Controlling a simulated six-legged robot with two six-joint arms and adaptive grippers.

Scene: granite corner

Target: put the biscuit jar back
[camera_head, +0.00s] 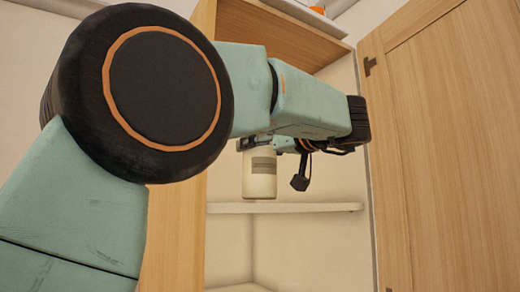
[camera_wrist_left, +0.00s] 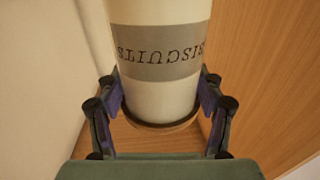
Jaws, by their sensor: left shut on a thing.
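The biscuit jar (camera_head: 260,174) is a cream cylinder with a grey label band, upright inside an open wooden cupboard. In the left wrist view the jar (camera_wrist_left: 160,97) fills the upper middle, its BISCUITS lettering upside down. My left gripper (camera_head: 279,145) is shut on the jar near its top, with a finger on each side in the left wrist view (camera_wrist_left: 160,106). The jar's base is close to the cupboard shelf (camera_head: 325,207); I cannot tell whether they touch. My arm and gripper hide the jar's top in the head view. My right gripper is out of view.
The cupboard's wooden side panel (camera_head: 178,235) stands left of the jar. Its open door (camera_head: 450,150) stands at the right. The visible part of the shelf right of the jar is clear. Something white and orange (camera_head: 316,9) sits above the cupboard.

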